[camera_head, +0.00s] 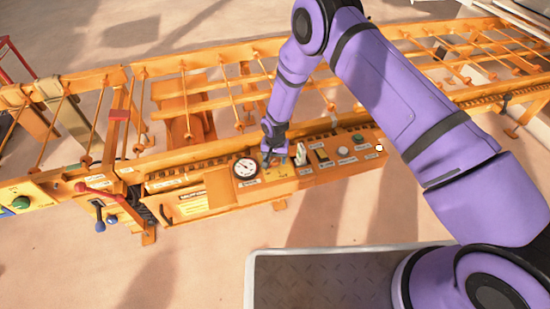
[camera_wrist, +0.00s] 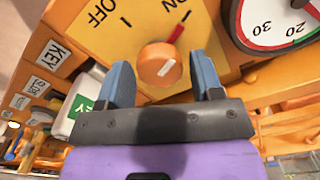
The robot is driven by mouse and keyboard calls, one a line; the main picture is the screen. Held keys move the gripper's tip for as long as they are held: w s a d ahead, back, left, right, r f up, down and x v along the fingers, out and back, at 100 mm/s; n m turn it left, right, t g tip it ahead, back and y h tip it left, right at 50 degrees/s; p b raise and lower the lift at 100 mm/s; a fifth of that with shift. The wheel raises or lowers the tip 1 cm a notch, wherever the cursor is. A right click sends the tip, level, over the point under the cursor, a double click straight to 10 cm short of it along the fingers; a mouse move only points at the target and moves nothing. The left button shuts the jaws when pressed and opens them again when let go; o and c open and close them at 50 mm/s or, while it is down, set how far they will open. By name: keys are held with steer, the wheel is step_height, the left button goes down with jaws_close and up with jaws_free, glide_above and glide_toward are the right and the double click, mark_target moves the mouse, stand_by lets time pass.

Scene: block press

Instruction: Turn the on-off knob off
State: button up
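My gripper (camera_wrist: 160,62) is open, with one blue finger on the left of the knob and one on the right. The fingers do not appear closed on it; I cannot tell whether either touches. In the head view my gripper (camera_head: 274,152) is at the orange control panel (camera_head: 311,182) and hides the knob.
A round gauge (camera_head: 245,168) sits left of my gripper in the head view; in the wrist view the gauge (camera_wrist: 275,18) is close at upper right. A key switch (camera_head: 300,154) and several buttons are to the right. Levers with red and blue ends (camera_head: 101,193) stand farther left.

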steer(key=c, duration=0.6)
steer(key=n, duration=0.3)
steer(key=shift+n, duration=0.4)
steer(key=n, duration=0.3)
steer(key=shift+n, duration=0.4)
steer(key=n, duration=0.6)
steer(key=shift+n, duration=0.3)
steer(key=o, duration=0.9)
